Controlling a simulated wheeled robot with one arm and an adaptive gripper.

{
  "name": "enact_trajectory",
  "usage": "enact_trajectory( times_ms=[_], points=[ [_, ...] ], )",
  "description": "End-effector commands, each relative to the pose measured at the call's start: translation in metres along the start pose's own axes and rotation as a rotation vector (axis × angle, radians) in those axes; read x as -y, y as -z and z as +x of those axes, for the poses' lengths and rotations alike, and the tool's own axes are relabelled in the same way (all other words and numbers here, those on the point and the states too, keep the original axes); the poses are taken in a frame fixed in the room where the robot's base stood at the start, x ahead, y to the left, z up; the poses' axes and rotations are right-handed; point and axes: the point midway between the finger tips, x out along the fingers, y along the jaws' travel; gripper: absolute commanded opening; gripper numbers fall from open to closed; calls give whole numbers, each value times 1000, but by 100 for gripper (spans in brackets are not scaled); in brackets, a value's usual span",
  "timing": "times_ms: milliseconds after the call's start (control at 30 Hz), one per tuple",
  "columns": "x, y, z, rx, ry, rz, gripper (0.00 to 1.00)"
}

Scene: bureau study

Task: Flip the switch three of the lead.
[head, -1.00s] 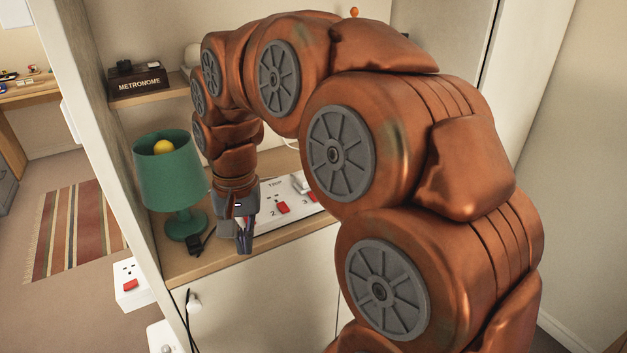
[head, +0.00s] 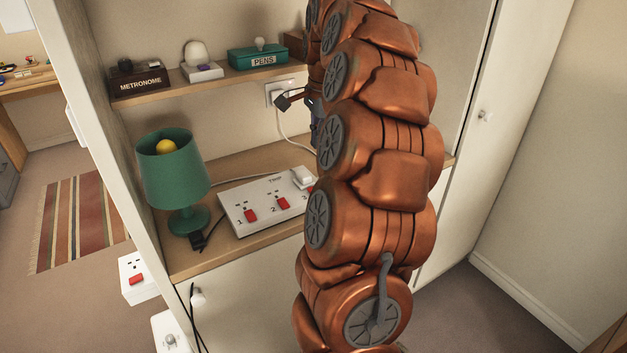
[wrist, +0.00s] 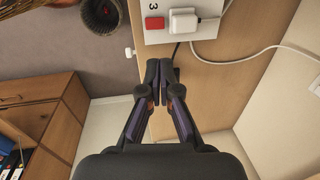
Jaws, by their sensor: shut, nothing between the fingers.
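The lead is a white socket strip (head: 241,205) on the cupboard shelf, with numbered red switches. Switches one (head: 250,215) and two (head: 283,203) show in the head view, while the three end is partly hidden by my arm. In the wrist view the three end of the lead (wrist: 154,37) shows at the top, with red switch three (wrist: 154,23) beside a white plug (wrist: 183,21). My gripper (wrist: 160,70) is shut and empty, its tips below that end in the picture and apart from the switch. I cannot tell the switch's position.
A green lamp (head: 170,170) stands left of the lead. The upper shelf holds a metronome box (head: 140,80), a white device (head: 202,70) and a pens box (head: 258,58). A wall socket (head: 272,93) with a cable is behind. A white cable (wrist: 225,60) crosses the shelf near my fingers.

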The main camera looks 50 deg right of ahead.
Motion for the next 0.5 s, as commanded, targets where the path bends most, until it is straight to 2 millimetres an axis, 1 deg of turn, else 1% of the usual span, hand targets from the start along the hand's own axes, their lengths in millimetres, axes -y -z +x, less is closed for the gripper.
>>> enact_trajectory(
  times_ms=[267,367,500],
  points=[
    [0,-1,3,1,-1,-3,0],
    [0,-1,9,1,-2,-3,0],
    [-1,-1,23,3,-4,-3,0]
  ],
)
